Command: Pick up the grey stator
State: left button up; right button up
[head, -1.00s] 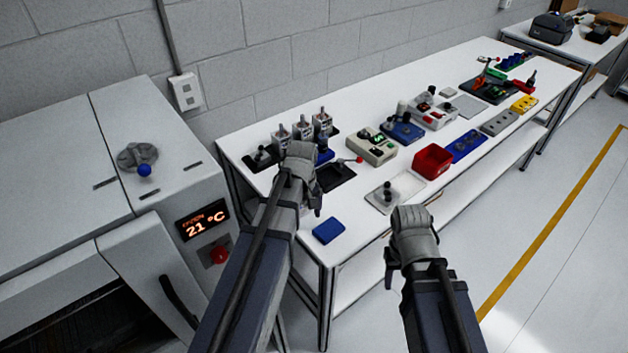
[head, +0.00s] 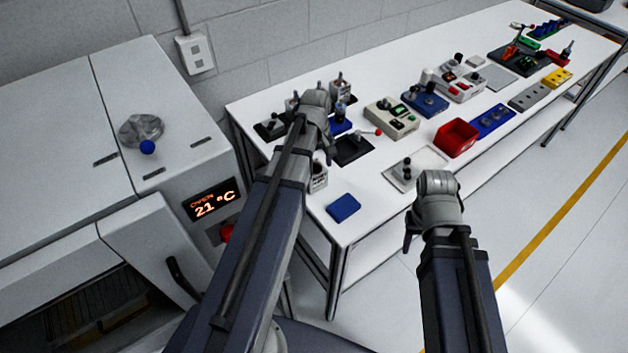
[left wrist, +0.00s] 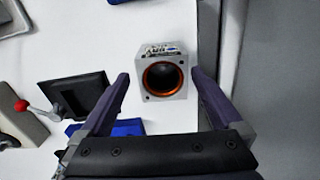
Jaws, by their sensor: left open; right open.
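The grey stator (left wrist: 162,80) is a squarish grey block with a round dark bore ringed in copper and small connectors along one edge. It stands on the white table in the left wrist view, between the spread fingers of my left gripper. I cannot tell how far below the fingertips it is. In the head view the stator (head: 319,178) shows only partly beside my left forearm, which hides the rest. My left gripper (head: 328,150) is open and empty over the table's near left end. My right gripper (head: 410,228) is open and empty in front of the table's front edge.
A black fixture (head: 353,150) with a red-knobbed lever is close to the stator. A blue block (head: 343,208) lies near the table's front corner. A red bin (head: 456,138) and several devices stand farther right. The oven (head: 150,120) stands left of the table (head: 290,232).

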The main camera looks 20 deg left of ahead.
pick_arm(q)
jog(key=shift+f, duration=0.4)
jog(key=f+b, duration=0.5)
jog(key=shift+a, duration=0.3)
grip_shut()
dwell(0.5)
